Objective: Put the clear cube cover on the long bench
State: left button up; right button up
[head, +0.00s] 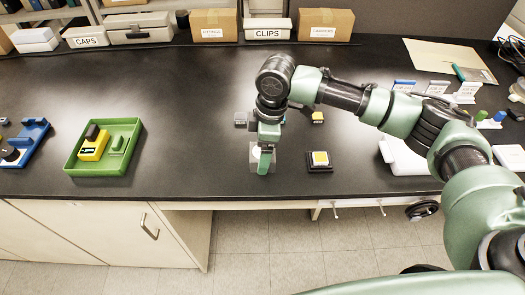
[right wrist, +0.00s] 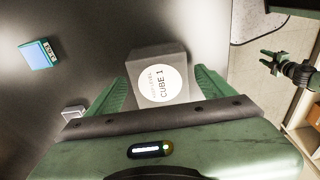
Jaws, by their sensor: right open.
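The clear cube cover (head: 253,168) is a greyish see-through cube with a white round label. It stands near the front edge of the black long bench (head: 190,90), partly hidden by my right gripper. The right wrist view shows the cover (right wrist: 150,60) with its label reading "CUBE 1". My right gripper (head: 264,166) is above it, pointing down, its green fingers (right wrist: 160,88) open on either side of the cover. I cannot tell whether they touch it. My left gripper (right wrist: 268,60) shows only at the right of the right wrist view, away from the cover, its fingers spread.
A green tray (head: 136,134) with a yellow device stands to the left. A small black block with a yellow-and-white top (head: 319,160) sits just right of the cover. Small blocks lie behind it. Labelled bins and boxes line the back. Bare bench lies between tray and cover.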

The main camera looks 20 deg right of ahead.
notch_tip(320, 180, up, 11)
jog(key=d+b, duration=0.1)
jog(key=shift+s+d+r+b, duration=0.15)
jog(key=shift+s+r+b, duration=0.05)
jog(key=shift+b, duration=0.2)
